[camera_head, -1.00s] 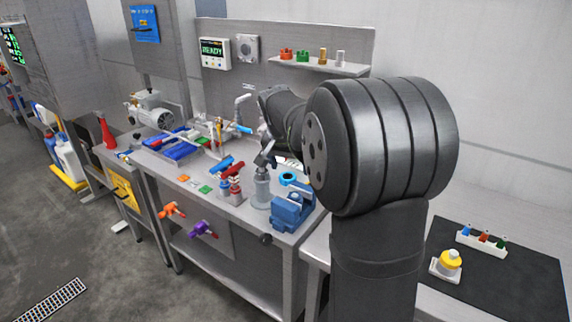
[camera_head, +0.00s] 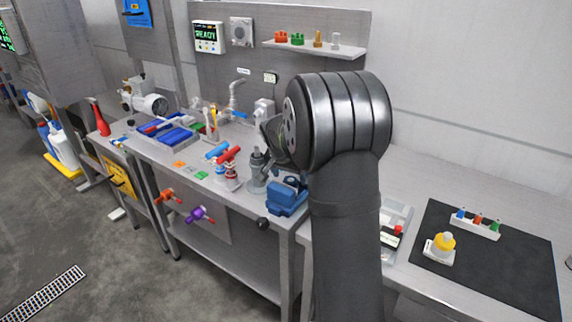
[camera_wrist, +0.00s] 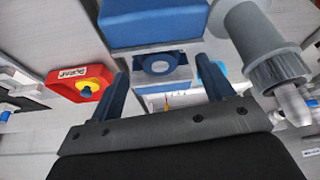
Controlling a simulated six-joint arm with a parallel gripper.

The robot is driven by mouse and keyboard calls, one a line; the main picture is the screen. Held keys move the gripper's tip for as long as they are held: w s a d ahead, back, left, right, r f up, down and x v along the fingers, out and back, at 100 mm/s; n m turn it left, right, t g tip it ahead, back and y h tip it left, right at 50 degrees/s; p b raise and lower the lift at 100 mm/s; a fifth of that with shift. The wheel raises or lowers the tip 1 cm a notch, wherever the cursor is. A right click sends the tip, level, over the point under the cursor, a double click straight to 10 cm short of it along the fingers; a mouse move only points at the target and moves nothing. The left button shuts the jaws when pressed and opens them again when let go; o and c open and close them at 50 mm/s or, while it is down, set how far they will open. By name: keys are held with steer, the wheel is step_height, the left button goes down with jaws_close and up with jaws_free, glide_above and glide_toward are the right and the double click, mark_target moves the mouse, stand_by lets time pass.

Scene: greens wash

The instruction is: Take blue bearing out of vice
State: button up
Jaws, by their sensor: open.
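The blue vice (camera_head: 286,199) stands at the right end of the bench in the head view. Its blue body (camera_wrist: 150,24) fills the top of the wrist view. A dark blue bearing with a round grey hole (camera_wrist: 162,64) shows just below that body; its exact contact with the jaws is unclear. My gripper (camera_wrist: 166,76) is open, with one finger on each side of the bearing in the picture. No grip on it shows, and the depth between them is hard to judge.
A grey cylindrical fitting (camera_wrist: 277,68) stands close to my right finger. A red box with a yellow-and-blue knob (camera_wrist: 80,83) lies left. A light blue item is partly hidden behind my right finger. A black mat (camera_head: 490,277) lies on the right-hand table.

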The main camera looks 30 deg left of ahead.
mark_target(290, 180)
steer(key=shift+x, duration=2.05)
steer(key=shift+c, duration=0.2)
steer(key=c, duration=1.3)
steer(key=shift+s+r, duration=0.1)
steer(key=shift+r, duration=0.2)
step_height(290, 180, up, 10)
steer(key=shift+r, duration=0.2)
steer(key=shift+r, duration=0.1)
stand_by(0.7)
